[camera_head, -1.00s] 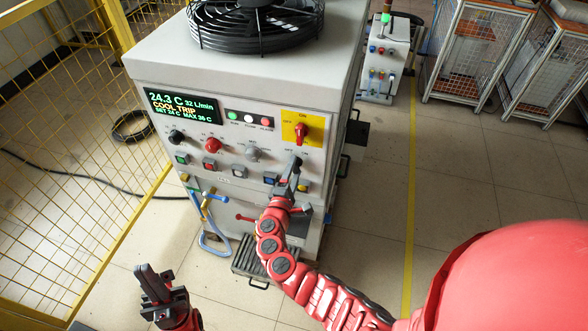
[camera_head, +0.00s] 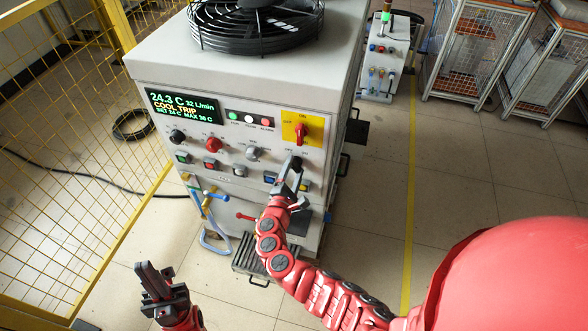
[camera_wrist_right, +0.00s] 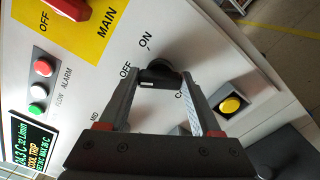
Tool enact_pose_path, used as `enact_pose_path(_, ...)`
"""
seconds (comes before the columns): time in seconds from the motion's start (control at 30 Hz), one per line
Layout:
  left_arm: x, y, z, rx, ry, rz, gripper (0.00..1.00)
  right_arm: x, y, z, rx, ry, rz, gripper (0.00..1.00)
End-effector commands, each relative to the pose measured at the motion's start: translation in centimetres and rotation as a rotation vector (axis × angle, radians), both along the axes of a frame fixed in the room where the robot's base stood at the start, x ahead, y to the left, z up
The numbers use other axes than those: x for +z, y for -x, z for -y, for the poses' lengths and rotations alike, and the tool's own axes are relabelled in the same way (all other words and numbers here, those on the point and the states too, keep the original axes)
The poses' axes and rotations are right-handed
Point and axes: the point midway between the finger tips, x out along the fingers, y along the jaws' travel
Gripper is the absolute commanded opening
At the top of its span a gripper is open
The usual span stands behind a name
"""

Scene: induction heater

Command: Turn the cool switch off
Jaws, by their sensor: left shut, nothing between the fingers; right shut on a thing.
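The cool switch (camera_head: 297,161) is a black rotary knob on the right of the cabinet's front panel, below the yellow plate. In the right wrist view the knob (camera_wrist_right: 158,76) sits between my fingertips, near the printed OFF and ON. Which mark it points to I cannot tell clearly. My right gripper (camera_head: 292,172) is shut on the knob from the front, one finger on each side; its fingers also show in the right wrist view (camera_wrist_right: 163,85). My left gripper (camera_head: 150,279) is shut and empty, low on the left, away from the panel.
The red main switch (camera_head: 301,132) on its yellow plate is just above. A row of square buttons lies below, with a yellow one (camera_wrist_right: 231,104) close to my right gripper. The display (camera_head: 182,108) reads COOL TRIP. A yellow mesh fence (camera_head: 75,170) stands on the left.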

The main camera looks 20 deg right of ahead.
Motion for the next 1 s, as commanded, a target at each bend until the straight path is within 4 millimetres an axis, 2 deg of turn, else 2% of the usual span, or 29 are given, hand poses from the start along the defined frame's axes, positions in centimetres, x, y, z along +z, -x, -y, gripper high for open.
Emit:
enact_pose_path(0.07,0.0,0.0,0.0,0.000,0.000,0.000,0.00,-0.2,0.1,0.0,0.000,0.000,-0.005,0.09)
enact_pose_path(0.1,0.0,0.0,0.0,0.000,0.000,0.000,0.00,-0.2,0.1,0.0,0.000,0.000,-0.005,0.67)
enact_pose_path(0.27,0.0,0.0,0.0,0.000,0.000,0.000,0.00,-0.2,0.1,0.0,0.000,0.000,-0.004,0.95)
enact_pose_path(0.67,-0.2,0.0,0.0,0.000,0.000,0.000,0.00,-0.2,0.5,-0.4,0.003,0.001,-0.002,0.95)
enact_pose_path(0.87,-1.0,0.0,0.0,0.000,0.000,0.000,0.00,-0.3,2.9,-2.1,0.007,0.000,0.000,0.95)
enact_pose_path(1.0,-1.9,0.0,0.0,0.000,0.000,0.000,0.00,-0.5,5.8,-4.2,0.009,-0.002,-0.001,0.95)
